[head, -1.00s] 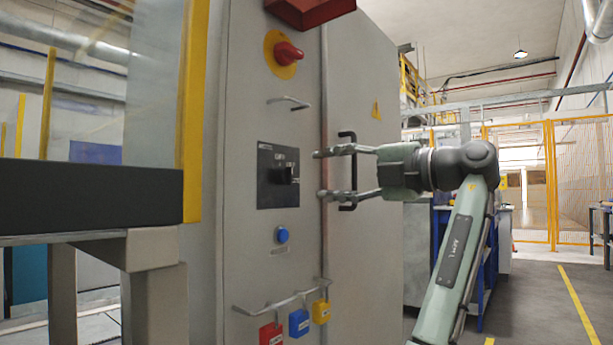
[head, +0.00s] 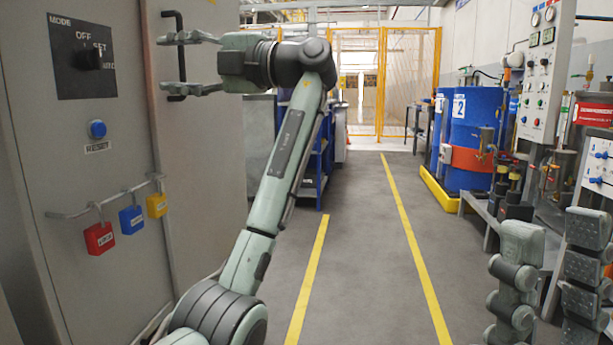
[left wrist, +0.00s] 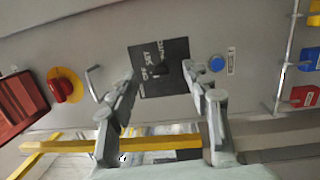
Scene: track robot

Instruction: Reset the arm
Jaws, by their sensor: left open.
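My left arm reaches in front of the grey cabinet (head: 120,185) in the head view. Its gripper (head: 163,64) is open, fingers pointing left, and holds nothing. In the picture the fingers lie above and below the cabinet's black handle (head: 181,55); I cannot tell how far apart they are in depth. In the left wrist view the open fingers (left wrist: 160,84) point at the panel, with the black mode switch plate (left wrist: 157,68) between their tips. What look like my right gripper's two fingers (head: 555,228) stand apart, pointing up, at the lower right.
A blue reset button (head: 97,129) and red, blue and yellow padlocks (head: 131,219) are on the cabinet. Blue drums (head: 473,135) and a control panel (head: 540,75) stand at right. The floor between the yellow lines is clear. A yellow bar (left wrist: 105,143) shows behind the fingers.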

